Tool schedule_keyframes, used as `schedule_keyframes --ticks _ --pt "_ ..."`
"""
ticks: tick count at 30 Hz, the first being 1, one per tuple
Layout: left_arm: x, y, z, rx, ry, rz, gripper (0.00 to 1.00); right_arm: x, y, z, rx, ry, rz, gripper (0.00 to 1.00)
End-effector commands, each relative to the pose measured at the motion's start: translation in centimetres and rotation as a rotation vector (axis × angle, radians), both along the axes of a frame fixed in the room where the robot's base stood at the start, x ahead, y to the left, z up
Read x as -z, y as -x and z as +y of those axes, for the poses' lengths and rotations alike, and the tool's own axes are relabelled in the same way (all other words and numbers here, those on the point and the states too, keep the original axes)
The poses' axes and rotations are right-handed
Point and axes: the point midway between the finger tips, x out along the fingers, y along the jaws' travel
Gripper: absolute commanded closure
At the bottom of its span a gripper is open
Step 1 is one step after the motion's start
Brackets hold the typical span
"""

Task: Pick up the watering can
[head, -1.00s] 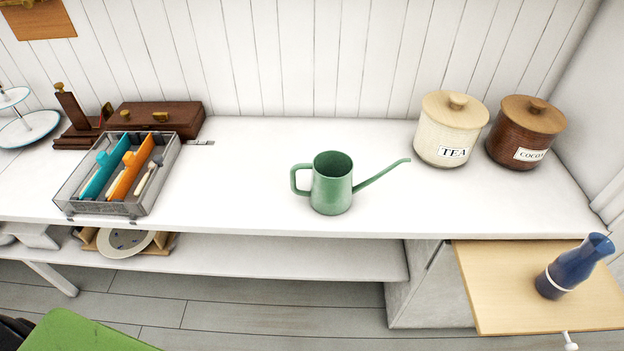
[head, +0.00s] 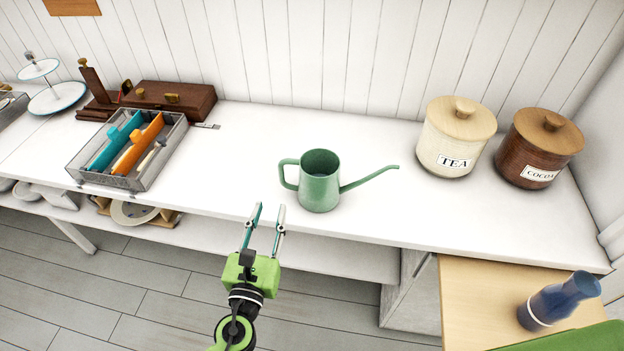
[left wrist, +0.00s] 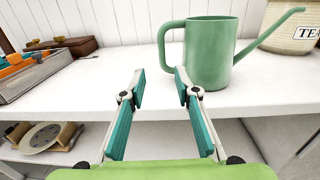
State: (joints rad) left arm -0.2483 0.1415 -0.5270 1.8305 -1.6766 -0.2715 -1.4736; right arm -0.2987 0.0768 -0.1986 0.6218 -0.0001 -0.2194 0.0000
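The green watering can (head: 319,190) stands upright on the white shelf top, its handle to the left and its long spout to the right. My left gripper (head: 268,210) is open and empty at the shelf's front edge, in front and to the left of the can, apart from it. In the left wrist view the can (left wrist: 209,55) stands beyond the fingers and to the right, with its handle near the middle. The left gripper's two fingers (left wrist: 159,85) are spread there with nothing between them. My right gripper is not seen.
A grey cutlery tray (head: 165,168) and a brown wooden box (head: 190,99) are at the left. Tea (head: 455,143) and cocoa (head: 539,150) canisters stand at the right. A blue carafe (head: 560,300) is on a lower wooden surface (head: 470,300). The shelf around the can is clear.

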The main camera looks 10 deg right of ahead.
Motion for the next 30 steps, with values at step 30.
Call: schedule_keyframes --ticks 30 --pt "0.1 -11.4 -3.5 -0.001 0.005 0.004 0.71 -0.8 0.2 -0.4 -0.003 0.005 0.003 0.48"
